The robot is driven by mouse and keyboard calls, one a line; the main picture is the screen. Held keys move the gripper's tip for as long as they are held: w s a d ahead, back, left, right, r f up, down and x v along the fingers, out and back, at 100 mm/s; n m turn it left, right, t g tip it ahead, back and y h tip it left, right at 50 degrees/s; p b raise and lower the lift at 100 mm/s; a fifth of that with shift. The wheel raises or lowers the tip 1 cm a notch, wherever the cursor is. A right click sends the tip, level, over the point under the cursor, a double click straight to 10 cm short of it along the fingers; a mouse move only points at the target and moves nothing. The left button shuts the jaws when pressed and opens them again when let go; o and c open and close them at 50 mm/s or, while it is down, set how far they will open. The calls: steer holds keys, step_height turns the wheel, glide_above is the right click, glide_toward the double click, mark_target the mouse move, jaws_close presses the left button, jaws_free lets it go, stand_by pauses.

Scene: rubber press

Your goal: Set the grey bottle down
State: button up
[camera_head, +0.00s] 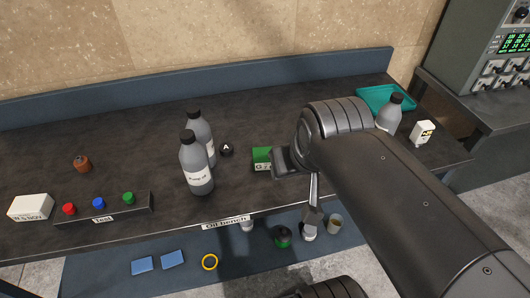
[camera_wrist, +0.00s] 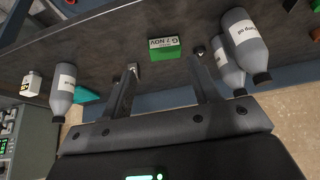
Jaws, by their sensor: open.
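Three grey bottles with black caps and white labels stand upright on the dark bench. Two are close together left of centre, the front bottle (camera_head: 195,168) overlapping the rear bottle (camera_head: 199,124). The third bottle (camera_head: 388,117) stands at the right, partly behind my arm. In the wrist view the pair (camera_wrist: 246,45) is at the upper right and the single bottle (camera_wrist: 63,92) at the left. My gripper (camera_wrist: 166,62) is open, with nothing between its fingers, and apart from all three bottles. In the head view my arm hides much of it.
A button box (camera_head: 103,211) and white box (camera_head: 31,207) are at the left. A teal tray (camera_head: 377,96) and white container (camera_head: 423,132) are at the right.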

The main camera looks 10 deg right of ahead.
stand_by(0.3)
steer(key=w+d+t+h, duration=0.1)
steer(key=w+d+t, duration=0.15)
steer(key=w, duration=0.85)
steer(key=n+t+y, duration=0.5)
steer(key=n+y, duration=0.4)
steer(key=y, duration=0.5)
glide_toward(199, 115)
steer(key=x, duration=0.4)
steer(key=shift+w+a, duration=0.15)
steer(key=shift+w+a+r, duration=0.1)
steer(key=shift+w+a, duration=0.05)
steer(key=shift+a, duration=0.1)
steer(key=x, duration=0.6)
steer(key=shift+w+a, duration=0.3)
